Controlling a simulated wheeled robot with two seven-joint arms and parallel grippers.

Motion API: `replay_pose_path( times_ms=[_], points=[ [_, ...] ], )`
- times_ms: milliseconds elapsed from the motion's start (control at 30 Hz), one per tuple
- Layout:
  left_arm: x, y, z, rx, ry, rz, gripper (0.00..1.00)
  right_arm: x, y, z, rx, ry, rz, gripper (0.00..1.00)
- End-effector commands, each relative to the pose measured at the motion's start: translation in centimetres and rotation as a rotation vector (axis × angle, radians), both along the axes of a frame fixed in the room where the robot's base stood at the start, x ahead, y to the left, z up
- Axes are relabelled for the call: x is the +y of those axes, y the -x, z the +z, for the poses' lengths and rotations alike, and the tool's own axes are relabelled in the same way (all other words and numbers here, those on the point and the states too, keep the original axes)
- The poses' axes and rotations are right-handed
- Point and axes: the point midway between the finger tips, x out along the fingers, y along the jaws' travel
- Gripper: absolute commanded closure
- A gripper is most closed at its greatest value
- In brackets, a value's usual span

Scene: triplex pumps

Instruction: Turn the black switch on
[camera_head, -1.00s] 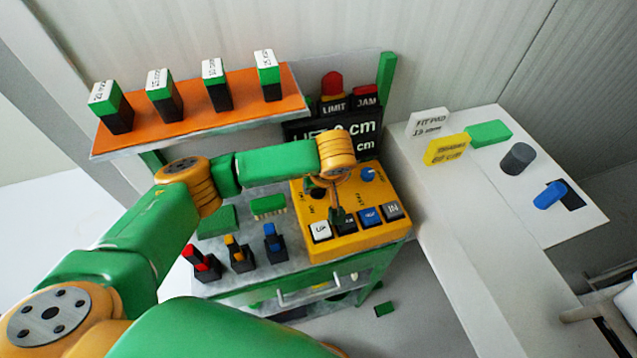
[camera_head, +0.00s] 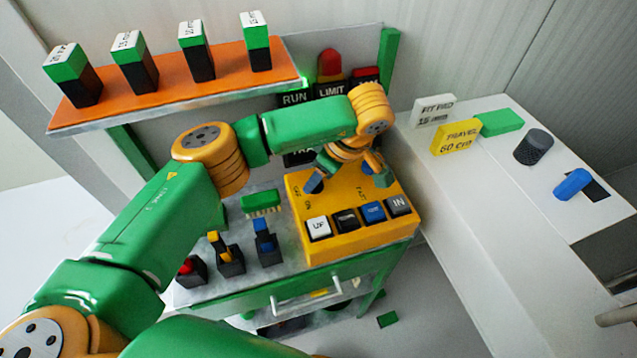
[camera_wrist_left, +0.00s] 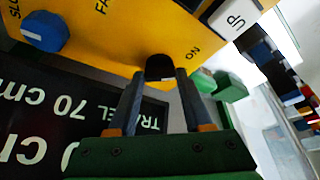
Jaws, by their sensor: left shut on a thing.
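The black switch (camera_wrist_left: 158,66) is a small round knob with a light mark on the yellow panel, beside the ON lettering. In the wrist view my left gripper (camera_wrist_left: 160,76) has one finger on each side of it and is shut on it. In the head view my left gripper (camera_head: 320,172) reaches down from the right over the back of the yellow control box (camera_head: 345,238). The switch is seen only in part there, near the OFF and ON labels. My right gripper is in neither view.
A blue knob (camera_wrist_left: 44,31) sits on the same panel. Several push buttons, with a white UP button (camera_head: 318,228) among them, line the box's front. Small levers (camera_head: 267,243) stand left of it. A dark display (camera_wrist_left: 75,135) rises behind. An orange shelf (camera_head: 175,97) holds several blocks.

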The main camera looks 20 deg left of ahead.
Motion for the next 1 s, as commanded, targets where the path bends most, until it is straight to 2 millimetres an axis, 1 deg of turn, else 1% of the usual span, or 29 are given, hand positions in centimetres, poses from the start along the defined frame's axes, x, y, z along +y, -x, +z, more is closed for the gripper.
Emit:
replay_pose_path(
  times_ms=[33,100,300,500,700,1000],
  points=[
    [0.04,-0.04,-0.35,0.0,-0.002,0.041,1.0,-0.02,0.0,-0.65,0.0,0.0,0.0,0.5],
    [0.03,-0.05,-0.31,0.002,-0.002,0.098,1.0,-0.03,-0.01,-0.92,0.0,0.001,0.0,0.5],
    [0.02,-0.1,-0.17,0.003,-0.001,0.236,1.0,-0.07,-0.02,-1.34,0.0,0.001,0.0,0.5],
    [0.01,-0.13,-0.14,0.003,-0.001,0.331,1.0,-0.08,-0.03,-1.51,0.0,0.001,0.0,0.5],
    [0.03,-0.15,-0.17,0.004,-0.001,0.38,1.0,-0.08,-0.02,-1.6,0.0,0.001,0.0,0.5],
    [0.01,-0.11,-0.21,0.006,-0.001,0.398,1.0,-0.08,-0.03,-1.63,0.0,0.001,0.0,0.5]
  ],
)
